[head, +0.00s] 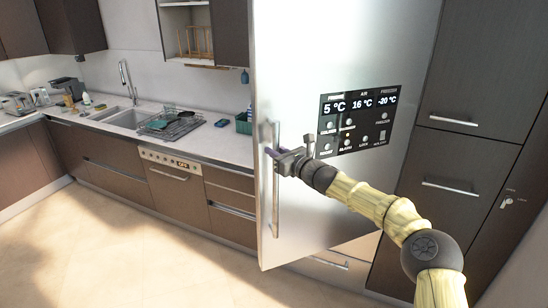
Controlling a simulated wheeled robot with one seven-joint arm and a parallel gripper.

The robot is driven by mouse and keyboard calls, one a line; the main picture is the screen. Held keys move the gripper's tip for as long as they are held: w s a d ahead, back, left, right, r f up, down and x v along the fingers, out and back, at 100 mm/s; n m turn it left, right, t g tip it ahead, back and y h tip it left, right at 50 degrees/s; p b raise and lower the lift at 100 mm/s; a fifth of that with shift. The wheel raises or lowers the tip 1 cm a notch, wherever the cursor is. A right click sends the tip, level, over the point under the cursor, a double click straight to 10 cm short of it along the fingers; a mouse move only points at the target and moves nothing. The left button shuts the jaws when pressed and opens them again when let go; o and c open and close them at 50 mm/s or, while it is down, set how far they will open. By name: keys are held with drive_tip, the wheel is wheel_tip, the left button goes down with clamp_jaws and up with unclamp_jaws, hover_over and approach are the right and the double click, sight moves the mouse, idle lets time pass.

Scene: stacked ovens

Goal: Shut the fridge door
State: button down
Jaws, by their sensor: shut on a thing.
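The fridge door (330,45) is a tall pale steel panel with a black display. It stands ajar, its handle edge out in front of the cabinets and counter. A long vertical handle (276,205) runs along its left edge. My gripper (273,152) is at the upper part of this handle, shut on it, with the arm reaching in from the lower right. The gripper body hides part of the handle. The fridge's inside is hidden behind the door.
Dark tall cabinets (470,80) stand right of the door. A counter (215,145) with a sink (125,116) and a dish rack (172,127) runs along the left. A dishwasher (172,165) sits below it. The tiled floor (130,245) in front is clear.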

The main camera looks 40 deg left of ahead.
drive_tip(key=shift+w+a, duration=0.4)
drive_tip(key=shift+a, duration=0.05)
drive_tip(key=c, duration=1.3)
unclamp_jaws()
drive_tip(key=shift+d, duration=0.1)
drive_tip(key=shift+c, duration=0.2)
drive_tip(key=shift+s, duration=0.1)
drive_tip(key=b+v, duration=1.2)
drive_tip(key=v, duration=0.5)
drive_tip(key=shift+b, duration=0.3)
